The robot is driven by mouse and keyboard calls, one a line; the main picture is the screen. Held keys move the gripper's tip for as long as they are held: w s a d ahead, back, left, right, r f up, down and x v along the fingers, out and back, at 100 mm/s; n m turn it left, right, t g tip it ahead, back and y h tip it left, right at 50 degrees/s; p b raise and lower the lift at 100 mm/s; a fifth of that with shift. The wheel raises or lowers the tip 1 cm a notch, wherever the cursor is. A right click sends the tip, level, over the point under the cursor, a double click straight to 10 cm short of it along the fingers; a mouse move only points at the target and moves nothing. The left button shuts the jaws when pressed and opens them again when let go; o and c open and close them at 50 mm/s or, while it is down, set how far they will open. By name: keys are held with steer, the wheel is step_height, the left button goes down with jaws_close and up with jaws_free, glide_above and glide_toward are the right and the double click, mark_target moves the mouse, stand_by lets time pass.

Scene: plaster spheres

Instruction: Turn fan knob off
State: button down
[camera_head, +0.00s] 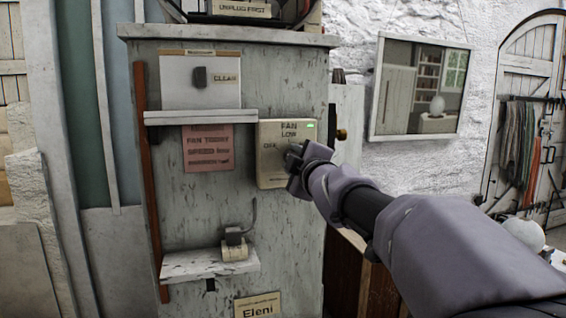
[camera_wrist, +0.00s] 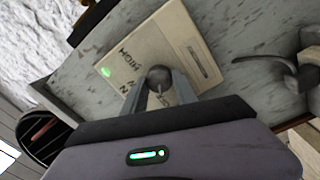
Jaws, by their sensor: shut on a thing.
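The fan control panel (camera_head: 272,170) is a cream plate on the grey cabinet front, marked FAN, LOW and OFF in the head view. A small green light (camera_head: 310,126) is lit at its upper right corner. In the wrist view the panel (camera_wrist: 190,50) appears turned, with HIGH readable and the green light (camera_wrist: 105,71) lit. My gripper (camera_head: 296,158) reaches in from the right to the panel. In the wrist view its fingers (camera_wrist: 160,88) are shut on the round grey fan knob (camera_wrist: 159,77). The knob's pointer direction cannot be made out.
A narrow shelf (camera_head: 200,117) juts out at the panel's upper left. A pink note (camera_head: 208,149) is left of the panel. A framed mirror or picture (camera_head: 420,88) hangs at right.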

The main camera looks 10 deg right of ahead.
steer(key=shift+n, duration=0.3)
steer(key=c, duration=1)
jaws_free()
steer(key=shift+o, duration=0.2)
steer(key=s+d+p, duration=0.1)
steer(key=s+p, duration=0.1)
steer(key=s, duration=1.5)
steer(key=shift+s+d+f+p, duration=0.15)
steer(key=shift+d+f+p, duration=0.15)
steer(key=shift+d+f, duration=0.1)
